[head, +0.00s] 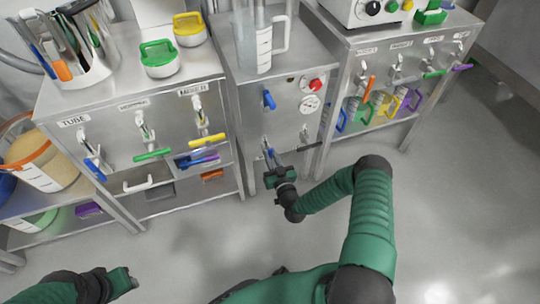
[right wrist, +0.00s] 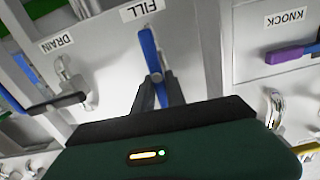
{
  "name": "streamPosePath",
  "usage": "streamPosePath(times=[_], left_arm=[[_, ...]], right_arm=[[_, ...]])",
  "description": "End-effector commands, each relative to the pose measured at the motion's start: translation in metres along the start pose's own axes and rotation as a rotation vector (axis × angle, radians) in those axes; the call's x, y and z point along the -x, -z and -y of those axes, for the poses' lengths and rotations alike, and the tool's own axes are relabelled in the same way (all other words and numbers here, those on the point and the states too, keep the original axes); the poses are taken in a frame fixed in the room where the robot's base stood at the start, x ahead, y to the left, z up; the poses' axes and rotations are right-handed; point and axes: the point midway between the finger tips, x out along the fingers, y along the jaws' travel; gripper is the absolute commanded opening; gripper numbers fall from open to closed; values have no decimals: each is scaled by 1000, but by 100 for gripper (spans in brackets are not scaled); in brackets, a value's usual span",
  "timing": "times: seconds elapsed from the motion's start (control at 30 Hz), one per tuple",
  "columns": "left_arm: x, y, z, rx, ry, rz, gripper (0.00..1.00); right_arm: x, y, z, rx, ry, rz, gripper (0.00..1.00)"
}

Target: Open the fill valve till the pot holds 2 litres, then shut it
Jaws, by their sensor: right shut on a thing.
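The fill valve has a blue lever (right wrist: 148,50) below a FILL label (right wrist: 142,9) in the right wrist view. My right gripper (right wrist: 157,82) is shut on the lever's near end. In the head view my right gripper (head: 271,160) is at the lower front of the middle steel cabinet (head: 288,106), partly hiding the valve. A clear vessel with a white scale and handle (head: 263,50) stands on this cabinet. Its liquid level is too unclear to read. My left gripper (head: 122,281) is low at the left, away from the cabinets; its jaws are unclear.
A DRAIN valve (right wrist: 70,88) with a dark handle sits beside the fill valve. A pressure gauge (head: 310,103), red knob (head: 316,85) and another blue handle (head: 269,99) are higher on the cabinet. Cabinets with coloured levers flank it. The floor (head: 450,190) is clear at right.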

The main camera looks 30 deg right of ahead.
Motion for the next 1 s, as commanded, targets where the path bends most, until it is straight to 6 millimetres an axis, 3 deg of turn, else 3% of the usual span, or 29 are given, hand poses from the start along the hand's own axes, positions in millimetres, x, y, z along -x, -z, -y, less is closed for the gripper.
streamPosePath(times=[0.37,1.0], left_arm=[[4,1,0,0,0,0,36],[5,1,0,0,0,0,36]], right_arm=[[1,-1,-4,-186,-1,4,0],[1,-8,-14,-791,-5,5,0]])
